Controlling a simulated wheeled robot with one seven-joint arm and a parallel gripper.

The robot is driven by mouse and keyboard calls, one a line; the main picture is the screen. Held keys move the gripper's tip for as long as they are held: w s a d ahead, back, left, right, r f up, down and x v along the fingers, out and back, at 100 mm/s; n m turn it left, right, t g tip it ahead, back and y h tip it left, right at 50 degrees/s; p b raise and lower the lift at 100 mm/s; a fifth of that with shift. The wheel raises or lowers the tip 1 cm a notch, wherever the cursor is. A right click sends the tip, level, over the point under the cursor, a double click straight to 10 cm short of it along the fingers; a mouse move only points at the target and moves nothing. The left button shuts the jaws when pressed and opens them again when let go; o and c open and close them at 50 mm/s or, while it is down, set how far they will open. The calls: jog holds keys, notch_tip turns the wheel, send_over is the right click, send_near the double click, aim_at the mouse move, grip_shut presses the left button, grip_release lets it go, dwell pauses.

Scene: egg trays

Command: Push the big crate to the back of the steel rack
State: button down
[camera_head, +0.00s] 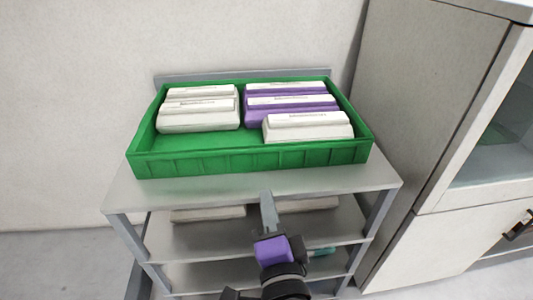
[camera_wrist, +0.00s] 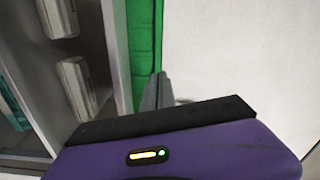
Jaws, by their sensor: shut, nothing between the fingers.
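The big green crate (camera_head: 250,160) sits on the top shelf of the steel rack (camera_head: 125,195), with its far side close to the rack's raised back edge. It holds white egg cartons (camera_head: 200,117) and purple egg cartons (camera_head: 290,104). Bare shelf shows in front of the crate. My gripper (camera_head: 268,212) is shut and empty, at the front edge of the top shelf, below the crate's front wall in the picture. In the wrist view, the fingers (camera_wrist: 155,92) point toward the green crate wall (camera_wrist: 143,45); I cannot tell whether they touch it.
Lower shelves (camera_head: 195,240) of the rack hold white cartons (camera_head: 207,213) and a teal item (camera_head: 322,251). A tall grey cabinet (camera_head: 415,130) with a glass door stands close on the right. A plain wall (camera_head: 60,100) is behind and to the left.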

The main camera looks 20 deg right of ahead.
jog(key=m, duration=0.2)
jog(key=m+p, duration=0.1)
jog(key=p, duration=0.4)
send_near(258, 148)
jog(key=x, duration=0.5)
jog(key=shift+w+d+r, duration=0.1)
jog(key=shift+w+d, duration=0.05)
jog(key=shift+w, duration=0.2)
jog(key=shift+w+d, duration=0.15)
jog(key=shift+w, duration=0.4)
